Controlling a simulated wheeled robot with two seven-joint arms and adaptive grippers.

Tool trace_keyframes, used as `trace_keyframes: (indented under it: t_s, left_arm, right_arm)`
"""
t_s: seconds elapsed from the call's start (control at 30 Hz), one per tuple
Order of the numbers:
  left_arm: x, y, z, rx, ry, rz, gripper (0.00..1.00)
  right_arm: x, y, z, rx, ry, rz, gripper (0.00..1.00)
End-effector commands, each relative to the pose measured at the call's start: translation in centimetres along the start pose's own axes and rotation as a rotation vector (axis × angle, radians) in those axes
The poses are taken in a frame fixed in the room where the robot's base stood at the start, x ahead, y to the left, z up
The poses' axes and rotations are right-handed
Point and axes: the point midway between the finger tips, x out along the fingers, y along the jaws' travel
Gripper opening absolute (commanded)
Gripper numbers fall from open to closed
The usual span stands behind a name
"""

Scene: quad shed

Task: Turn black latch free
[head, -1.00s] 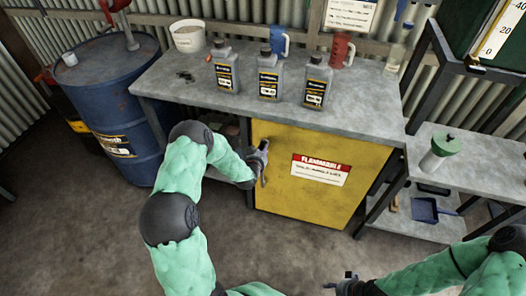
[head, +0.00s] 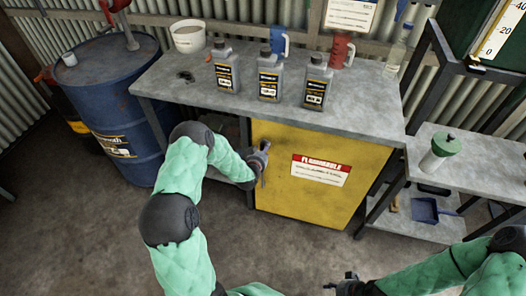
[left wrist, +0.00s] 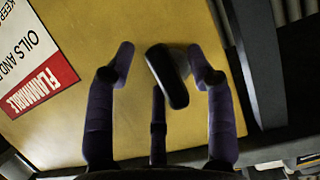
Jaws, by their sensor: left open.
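The black latch (left wrist: 168,78) shows in the left wrist view on the yellow cabinet door (head: 300,200). It lies tilted, its long part slanting down to the right. My left gripper (head: 263,162) is at the door's upper left edge in the head view, where it hides the latch. In the left wrist view my left gripper (left wrist: 162,62) is open, with its purple-grey fingers on both sides of the latch and visible gaps to it. My right gripper (head: 344,283) is at the bottom of the head view, away from the cabinet; its finger opening is unclear.
A grey bench top (head: 180,85) above the door carries several bottles, a red mug (head: 341,50), a blue mug (head: 281,40) and a white bucket (head: 188,36). A blue drum (head: 115,105) stands left. A low shelf (head: 480,165) stands right. The floor before the door is clear.

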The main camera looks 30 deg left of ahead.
Motion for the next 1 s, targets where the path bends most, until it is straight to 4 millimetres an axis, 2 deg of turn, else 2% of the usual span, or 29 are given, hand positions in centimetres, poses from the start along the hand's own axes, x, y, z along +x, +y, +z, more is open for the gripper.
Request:
trace_keyframes:
  t_s: [0.23, 0.7, 0.83, 1.0]
  left_arm:
    - [-1.6, -0.1, -0.1, -0.001, 0.000, -0.001, 0.54]
    - [-9.5, 0.0, -0.1, 0.000, 0.001, -0.001, 0.54]
    - [-11.0, 0.0, 0.0, 0.000, -0.001, 0.000, 0.54]
    - [-11.9, 0.0, 0.0, 0.000, 0.000, 0.000, 0.54]
  right_arm:
    - [0.0, 0.0, 0.0, 0.000, 0.000, 0.000, 0.40]
    - [0.0, 0.0, 0.0, 0.000, 0.000, 0.000, 0.40]
    - [0.0, 0.0, 0.0, 0.000, 0.000, 0.000, 0.40]
    - [0.0, 0.0, 0.0, 0.000, 0.000, 0.000, 0.40]
